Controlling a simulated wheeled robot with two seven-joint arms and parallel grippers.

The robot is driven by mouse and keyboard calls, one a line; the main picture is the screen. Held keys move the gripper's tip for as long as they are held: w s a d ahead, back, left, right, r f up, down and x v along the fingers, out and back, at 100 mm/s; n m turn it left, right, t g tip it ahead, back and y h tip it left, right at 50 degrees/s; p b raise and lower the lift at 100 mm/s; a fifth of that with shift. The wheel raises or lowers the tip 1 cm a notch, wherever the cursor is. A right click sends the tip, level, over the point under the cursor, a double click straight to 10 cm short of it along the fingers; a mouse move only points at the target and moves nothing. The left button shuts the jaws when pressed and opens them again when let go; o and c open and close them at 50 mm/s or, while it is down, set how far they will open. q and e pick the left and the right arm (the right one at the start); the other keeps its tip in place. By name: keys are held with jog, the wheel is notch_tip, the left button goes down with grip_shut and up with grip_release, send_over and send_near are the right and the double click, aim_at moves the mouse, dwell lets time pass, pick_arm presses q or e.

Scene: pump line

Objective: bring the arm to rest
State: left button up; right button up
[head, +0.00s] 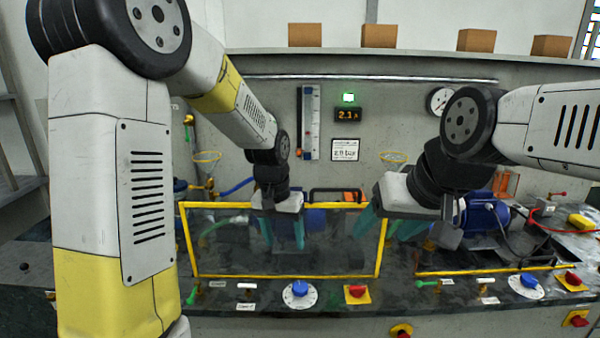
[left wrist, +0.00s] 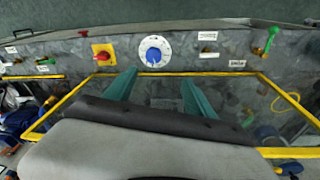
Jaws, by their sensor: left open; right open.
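My left gripper (head: 283,234) hangs in front of the left yellow-framed clear guard (head: 280,274), its two teal fingers apart with nothing between them. In the left wrist view the fingers of the left gripper (left wrist: 157,98) are spread over the same guard, with the blue dial (left wrist: 154,51) beyond them. My right gripper (head: 385,226) is at the guard's right end, its teal fingers apart and partly hidden by its own body. I see nothing held in it.
The panel front carries a blue dial (head: 299,293), a red switch (head: 357,293) and green levers. A blue pump motor (head: 485,216) stands at the right. Boxes (head: 379,36) line the shelf.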

pick_arm(q)
jog(key=s+a+r+n+t, duration=0.1)
jog(key=s+a+r+t, duration=0.1)
jog(key=s+a+r, duration=0.3)
jog(key=s+a+r+n+t+h, duration=0.1)
jog(key=s+a+r+t, duration=0.2)
jog(key=s+r, duration=0.7)
jog(key=s+a, duration=0.2)
jog(key=shift+s+a+n, duration=0.15)
jog(key=shift+s+n, duration=0.15)
pick_arm(e)
jog(key=shift+c, duration=0.2)
